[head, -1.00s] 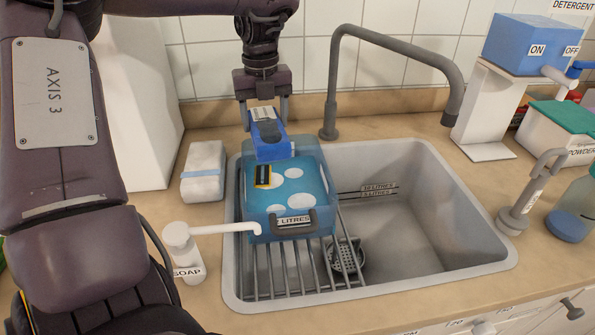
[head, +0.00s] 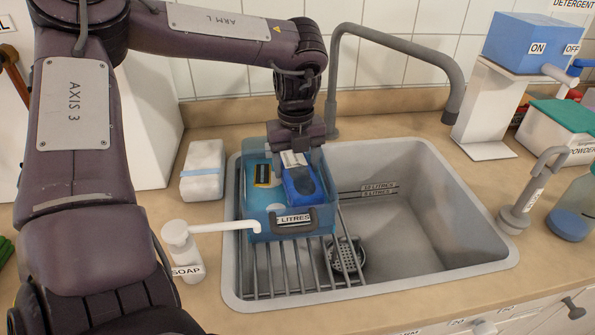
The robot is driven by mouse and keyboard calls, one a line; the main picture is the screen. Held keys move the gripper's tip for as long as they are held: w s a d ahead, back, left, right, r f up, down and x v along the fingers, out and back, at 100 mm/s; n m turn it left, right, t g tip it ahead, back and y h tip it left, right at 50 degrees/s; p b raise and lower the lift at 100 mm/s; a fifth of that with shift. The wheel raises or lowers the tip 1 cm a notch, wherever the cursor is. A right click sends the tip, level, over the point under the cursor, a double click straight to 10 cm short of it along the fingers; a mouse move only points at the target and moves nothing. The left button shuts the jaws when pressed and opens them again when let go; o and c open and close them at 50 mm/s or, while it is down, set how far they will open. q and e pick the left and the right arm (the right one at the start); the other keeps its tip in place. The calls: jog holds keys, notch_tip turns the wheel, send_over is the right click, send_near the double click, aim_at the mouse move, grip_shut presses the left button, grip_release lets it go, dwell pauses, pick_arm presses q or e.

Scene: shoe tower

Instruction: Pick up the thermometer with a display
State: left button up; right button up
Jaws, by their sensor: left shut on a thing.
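A small yellow and black object (head: 262,174), which may be the thermometer with a display, shows at the left inside the translucent blue tub labelled litres (head: 258,226). My left gripper (head: 294,155) comes down over the tub's back right part and is shut on a blue scoop-like thing (head: 301,186) with a white label. This blue thing is low over or in the tub, just right of the yellow and black object and apart from it. I cannot tell whether it touches the water. My right gripper is not in view.
The tub stands on a rack (head: 300,272) in the left of the grey sink (head: 430,215). A soap dispenser spout (head: 225,228) reaches to the tub's front. A tall tap (head: 337,85) stands behind. The sink's right part is clear.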

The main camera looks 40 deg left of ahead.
pick_arm(q)
jog(key=shift+d+f, duration=0.2)
jog(key=shift+f, duration=0.9)
jog(key=shift+f, duration=0.15)
jog(key=o, duration=1.1)
